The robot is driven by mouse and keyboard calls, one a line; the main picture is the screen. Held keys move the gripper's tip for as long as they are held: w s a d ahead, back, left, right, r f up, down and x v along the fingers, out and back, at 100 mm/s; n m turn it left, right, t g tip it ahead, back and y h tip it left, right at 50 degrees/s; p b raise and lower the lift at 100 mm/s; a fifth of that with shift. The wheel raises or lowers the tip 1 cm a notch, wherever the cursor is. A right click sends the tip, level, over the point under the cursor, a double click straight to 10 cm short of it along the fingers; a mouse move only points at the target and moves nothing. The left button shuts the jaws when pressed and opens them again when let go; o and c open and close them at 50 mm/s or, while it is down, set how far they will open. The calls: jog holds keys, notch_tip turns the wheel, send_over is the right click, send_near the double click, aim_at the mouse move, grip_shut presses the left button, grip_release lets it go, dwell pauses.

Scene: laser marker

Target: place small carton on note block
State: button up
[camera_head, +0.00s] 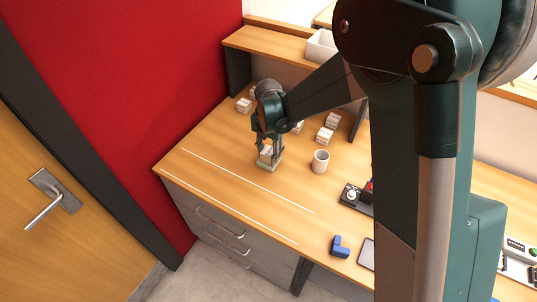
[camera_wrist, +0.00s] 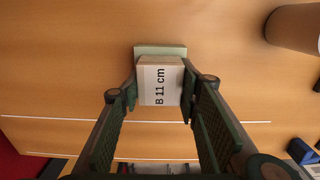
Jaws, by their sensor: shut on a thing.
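The small carton (camera_wrist: 160,82) is a white box with a tan top edge and the print "B 11 cm". My gripper (camera_wrist: 157,92) is shut on it, one finger on each side. In the head view my gripper (camera_head: 270,146) points down at the desk, with the carton (camera_head: 265,153) low between its fingers. The pale green note block (camera_head: 269,164) lies on the desk directly under the carton. Its far edge also shows behind the carton in the wrist view (camera_wrist: 160,50). The rest of the block is hidden, and I cannot tell whether carton and block touch.
A light mug (camera_head: 321,162) stands right of the block. Several other small cartons (camera_head: 324,136) stand toward the back. The desk (camera_head: 215,165) is clear to the left.

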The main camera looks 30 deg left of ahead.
aim_at(269, 152)
jog(key=o, duration=0.9)
notch_tip(269, 152, up, 12)
jog(key=shift+r+p, duration=0.15)
jog(key=shift+p, duration=0.3)
dwell(0.5)
